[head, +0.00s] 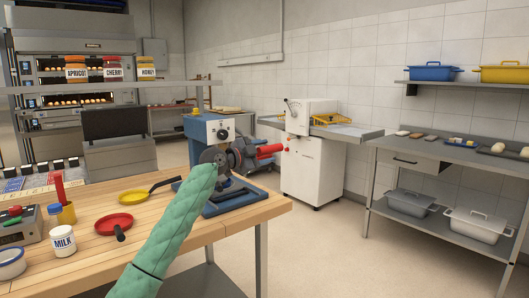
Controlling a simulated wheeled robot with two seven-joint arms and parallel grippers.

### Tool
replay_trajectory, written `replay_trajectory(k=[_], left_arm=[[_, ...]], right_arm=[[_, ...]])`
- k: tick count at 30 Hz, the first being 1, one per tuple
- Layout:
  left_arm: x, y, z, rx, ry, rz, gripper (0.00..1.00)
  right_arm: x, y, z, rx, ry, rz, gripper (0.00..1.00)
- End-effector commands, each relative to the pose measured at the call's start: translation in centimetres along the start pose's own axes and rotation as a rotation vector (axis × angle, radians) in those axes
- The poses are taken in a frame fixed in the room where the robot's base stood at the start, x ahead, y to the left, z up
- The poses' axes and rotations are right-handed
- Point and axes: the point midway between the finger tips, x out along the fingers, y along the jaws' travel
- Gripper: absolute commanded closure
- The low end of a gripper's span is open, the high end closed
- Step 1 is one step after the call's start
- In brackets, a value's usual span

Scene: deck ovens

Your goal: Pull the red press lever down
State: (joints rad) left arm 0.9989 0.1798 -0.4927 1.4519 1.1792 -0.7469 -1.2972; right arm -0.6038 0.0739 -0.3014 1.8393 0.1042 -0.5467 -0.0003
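A press with a dark blue base (236,197) stands at the right end of the wooden table. A red lever (268,150) sticks out to the right above the base, roughly level. My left arm, in a green sleeve, reaches up from the bottom of the head view. My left gripper (238,160) is dark and sits at the left end of the red part, overlapping it in the picture. Its fingers blend with the dark press parts, so I cannot tell whether they touch or grip the lever. My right gripper is not in view.
A white machine (312,170) stands behind. A steel table (440,151) is at right, with open floor between.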

Motion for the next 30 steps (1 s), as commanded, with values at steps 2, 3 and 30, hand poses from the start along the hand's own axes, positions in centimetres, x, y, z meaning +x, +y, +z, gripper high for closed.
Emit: replay_trajectory(k=[2, 3, 30], left_arm=[[-0.3, 0.4, 0.9, -0.005, -0.01, 0.004, 0.51], [-0.6, 0.3, 0.9, -0.004, -0.01, 0.004, 0.51], [-8.0, 0.0, -0.4, 0.003, 0.0, -0.001, 0.51]], right_arm=[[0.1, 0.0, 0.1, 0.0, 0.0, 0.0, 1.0], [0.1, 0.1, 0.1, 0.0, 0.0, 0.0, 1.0], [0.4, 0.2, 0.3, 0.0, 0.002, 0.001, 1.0]])
